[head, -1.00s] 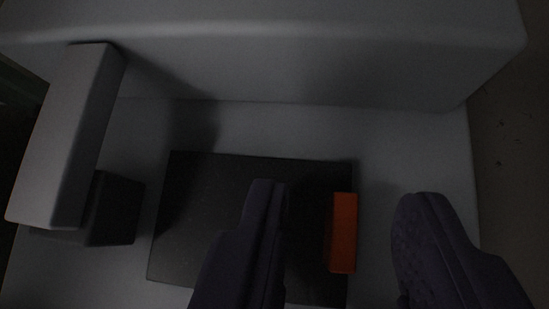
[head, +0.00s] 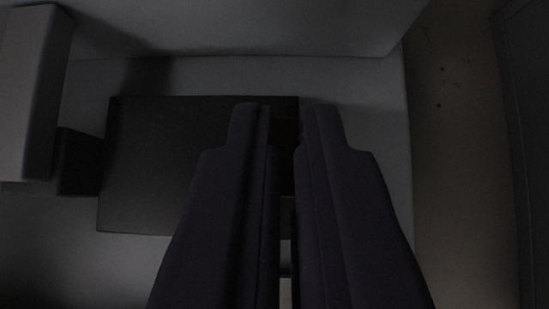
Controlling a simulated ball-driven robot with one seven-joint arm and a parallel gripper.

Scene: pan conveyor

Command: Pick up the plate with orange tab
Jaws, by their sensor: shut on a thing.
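The plate (head: 158,165) is a flat dark rectangle lying on a grey surface, left of centre in the head view. Its orange tab at the right edge is hidden between my fingers; only a dark strip shows there. My gripper (head: 285,118) is over the plate's right edge. Its two dark fingers are close together and shut on the tab, with a narrow gap between them. The right finger covers the plate's upper right corner region.
A grey block (head: 32,95) stands at the left, with a small dark block (head: 80,162) beside the plate. A raised grey wall (head: 240,28) runs along the back. Brown floor (head: 455,170) lies beyond the grey surface's right edge, with a dark panel (head: 528,130) at far right.

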